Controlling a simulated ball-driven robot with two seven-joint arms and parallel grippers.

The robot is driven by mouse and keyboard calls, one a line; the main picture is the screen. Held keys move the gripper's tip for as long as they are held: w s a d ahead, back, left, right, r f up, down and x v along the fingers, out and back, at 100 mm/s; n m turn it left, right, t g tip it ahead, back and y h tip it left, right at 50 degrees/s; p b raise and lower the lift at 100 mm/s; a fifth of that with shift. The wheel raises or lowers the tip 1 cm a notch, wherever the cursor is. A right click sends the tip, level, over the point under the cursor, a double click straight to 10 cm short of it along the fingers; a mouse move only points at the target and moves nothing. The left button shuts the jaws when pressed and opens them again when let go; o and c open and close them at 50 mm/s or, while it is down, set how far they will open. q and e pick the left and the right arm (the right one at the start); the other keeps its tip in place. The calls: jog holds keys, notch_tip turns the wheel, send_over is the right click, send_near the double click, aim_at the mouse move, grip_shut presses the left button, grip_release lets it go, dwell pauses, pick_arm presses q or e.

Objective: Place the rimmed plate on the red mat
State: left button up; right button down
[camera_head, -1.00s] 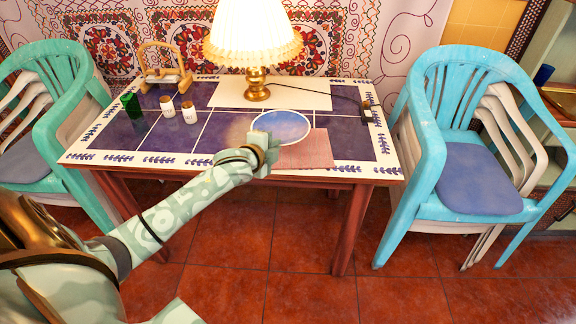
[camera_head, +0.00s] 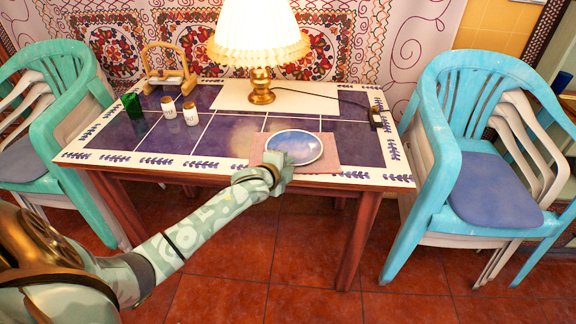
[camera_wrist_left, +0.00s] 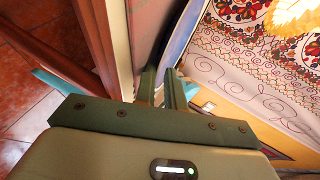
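The rimmed plate (camera_head: 297,147), blue with a pale rim, is over the red mat (camera_head: 330,156), which looks pink-red at the table's front edge. Mat shows on several sides of the plate. I cannot tell whether the plate touches the mat or is slightly above it. My left gripper (camera_head: 278,160) is at the plate's near left edge. In the left wrist view its fingers (camera_wrist_left: 161,82) are close together on the plate's edge, and the plate (camera_wrist_left: 182,32) appears steeply edge-on. My right gripper is in neither view.
A lit lamp (camera_head: 261,90) stands on a white sheet (camera_head: 222,97) behind the plate. Two small jars (camera_head: 190,114), a green cup (camera_head: 132,105) and a wooden stand (camera_head: 168,72) are at the left. A black box (camera_head: 376,117) is at the right. Chairs flank the table.

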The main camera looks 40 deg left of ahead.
pick_arm(q)
jog(key=shift+f, duration=0.15)
